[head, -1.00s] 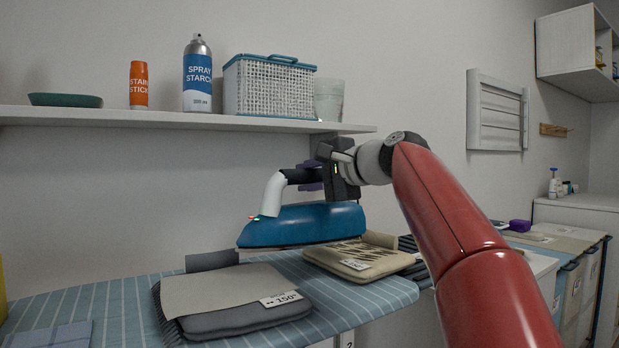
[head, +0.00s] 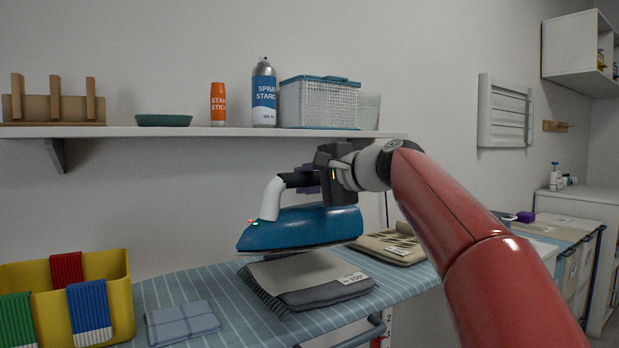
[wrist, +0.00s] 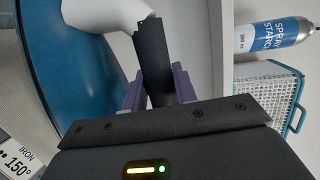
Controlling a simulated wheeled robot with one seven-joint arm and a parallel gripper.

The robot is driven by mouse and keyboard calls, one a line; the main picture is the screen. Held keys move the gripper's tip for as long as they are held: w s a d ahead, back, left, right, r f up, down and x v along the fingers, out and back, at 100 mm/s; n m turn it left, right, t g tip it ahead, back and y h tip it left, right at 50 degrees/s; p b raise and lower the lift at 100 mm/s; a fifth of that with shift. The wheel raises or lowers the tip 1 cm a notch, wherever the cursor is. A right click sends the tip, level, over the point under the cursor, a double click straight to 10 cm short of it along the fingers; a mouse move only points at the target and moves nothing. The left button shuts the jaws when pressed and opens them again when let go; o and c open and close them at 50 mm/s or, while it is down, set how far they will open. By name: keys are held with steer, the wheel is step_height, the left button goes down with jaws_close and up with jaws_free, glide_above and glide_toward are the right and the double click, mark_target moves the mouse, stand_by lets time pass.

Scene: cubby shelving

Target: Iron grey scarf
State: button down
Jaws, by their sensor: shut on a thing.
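My gripper (head: 312,180) is shut on the handle of the blue iron (head: 300,229). In the wrist view its purple fingers (wrist: 160,88) close around the dark handle, and the blue iron body (wrist: 75,75) shows at the left. The grey scarf (head: 322,289) lies folded on the striped ironing board (head: 215,300), with a lighter cloth (head: 300,269) on top of it and a 150° tag (head: 353,279). The iron is just above or at the back edge of the lighter cloth; I cannot tell whether they touch.
A folded beige patterned cloth (head: 392,247) lies right of the iron. A yellow bin (head: 115,268) with coloured cloths and a folded blue checked cloth (head: 182,321) are at the left. A shelf (head: 200,132) above holds spray starch (head: 263,95) and a basket (head: 318,104).

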mark_target(308, 207)
steer(key=shift+r, duration=0.15)
steer(key=shift+f+b, duration=2)
steer(key=shift+f, duration=0.35)
steer(key=shift+f+b, duration=0.5)
steer(key=shift+f, duration=0.2)
stand_by(1.2)
steer(key=shift+r, duration=0.15)
step_height(308, 207, up, 6)
steer(key=p, duration=0.5)
stand_by(0.4)
steer(key=shift+d, duration=0.1)
